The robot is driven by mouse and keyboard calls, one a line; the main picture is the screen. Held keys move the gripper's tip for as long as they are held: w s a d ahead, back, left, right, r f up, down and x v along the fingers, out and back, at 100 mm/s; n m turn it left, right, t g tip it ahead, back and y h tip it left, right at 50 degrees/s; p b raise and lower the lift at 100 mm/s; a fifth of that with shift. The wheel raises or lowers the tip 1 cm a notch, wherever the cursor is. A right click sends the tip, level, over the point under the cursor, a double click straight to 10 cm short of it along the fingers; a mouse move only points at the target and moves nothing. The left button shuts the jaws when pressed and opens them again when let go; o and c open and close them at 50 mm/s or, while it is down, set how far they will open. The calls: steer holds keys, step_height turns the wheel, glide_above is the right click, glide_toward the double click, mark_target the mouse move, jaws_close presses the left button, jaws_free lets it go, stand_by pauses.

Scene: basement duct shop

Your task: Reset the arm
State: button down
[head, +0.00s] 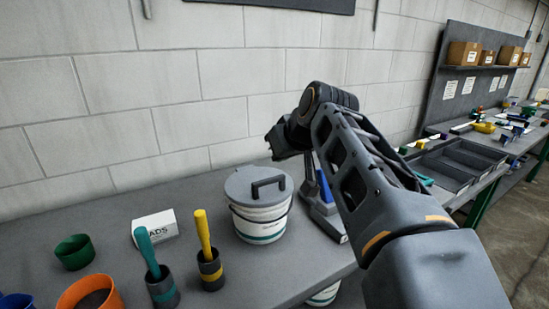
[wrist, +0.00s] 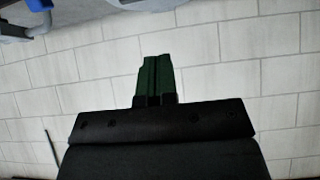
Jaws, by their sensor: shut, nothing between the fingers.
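My arm reaches in from the lower right of the head view and bends at a raised dark joint over the grey workbench (head: 110,215). Its wrist end is near the wall, behind and above the lidded white bucket (head: 262,222). The fingers cannot be made out in the head view. In the wrist view my gripper (wrist: 158,60) shows two dark green fingers side by side, shut with nothing between them. They point along the pale block wall (wrist: 230,60) and touch no object.
On the bench are a teal-handled tool (head: 148,255) and a yellow-handled tool (head: 204,240) in dark cups, a white card (head: 155,227), a green cup (head: 74,252) and an orange cup (head: 90,292). A grey-and-blue device (head: 326,215) stands right of the bucket. Another bench with trays (head: 450,165) is at right.

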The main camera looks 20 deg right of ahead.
steer(key=shift+v, duration=2)
step_height(320, 180, down, 12)
steer(key=s+m+g+h+p, duration=0.1)
steer(key=m+g+p, duration=0.2)
steer(key=s+a+f+n+g+p, duration=0.2)
steer(key=s+a+f+p, duration=0.4)
steer(key=s+a+f, duration=0.1)
steer(key=shift+s+f+g, duration=0.35)
steer(key=shift+s+g, duration=0.05)
steer(key=shift+a, duration=0.1)
